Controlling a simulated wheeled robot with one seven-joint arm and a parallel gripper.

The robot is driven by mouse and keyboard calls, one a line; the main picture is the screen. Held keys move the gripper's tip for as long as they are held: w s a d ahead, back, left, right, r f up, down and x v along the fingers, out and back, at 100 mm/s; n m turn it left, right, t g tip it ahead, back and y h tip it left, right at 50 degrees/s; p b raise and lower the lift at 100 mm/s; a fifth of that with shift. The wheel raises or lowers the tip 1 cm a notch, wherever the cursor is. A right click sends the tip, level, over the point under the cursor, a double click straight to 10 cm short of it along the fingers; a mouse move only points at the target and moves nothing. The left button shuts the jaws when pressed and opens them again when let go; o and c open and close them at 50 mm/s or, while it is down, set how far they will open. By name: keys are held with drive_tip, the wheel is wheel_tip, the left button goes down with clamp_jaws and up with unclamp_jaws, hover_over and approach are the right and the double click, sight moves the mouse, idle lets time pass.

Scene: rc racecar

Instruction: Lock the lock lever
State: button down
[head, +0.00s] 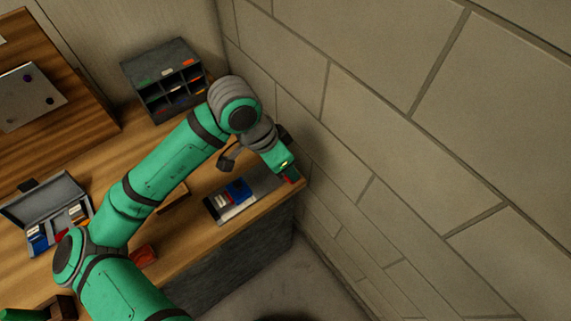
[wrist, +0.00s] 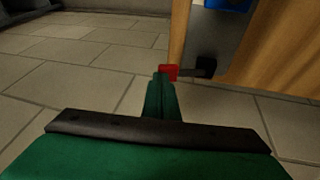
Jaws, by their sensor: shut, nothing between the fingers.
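A small lever shows in the wrist view, with a red end (wrist: 168,72) and a dark bar running right to a black block (wrist: 206,66). It sits by the edge of the wooden bench. My gripper (wrist: 160,78) is shut and empty, its fingertips right beside the red end; I cannot tell whether they touch it. In the head view my gripper (head: 291,175) is at the bench's right end, by the wall, and hides most of the lever. A dark plate (head: 262,183) lies just left of it.
A blue and white item (head: 238,191) lies on the plate. An open grey case (head: 68,187) is on the left of the bench, and a grey compartment rack (head: 155,60) stands at the back. The stone block wall (head: 400,130) is close on the right of my gripper.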

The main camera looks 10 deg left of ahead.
drive_tip(key=shift+w+a+r, duration=0.1)
drive_tip(key=shift+w+a, duration=0.05)
drive_tip(key=shift+a, duration=0.05)
drive_tip(key=shift+w+a, duration=0.45)
drive_tip(key=shift+r, duration=0.1)
drive_tip(key=shift+r, duration=0.2)
drive_tip(key=s+r, duration=0.3)
drive_tip(key=r, duration=0.9)
drive_tip(key=shift+s+a+r, duration=0.2)
drive_tip(key=shift+s+a, duration=0.05)
drive_tip(key=shift+a, duration=0.15)
drive_tip(key=shift+a, duration=0.1)
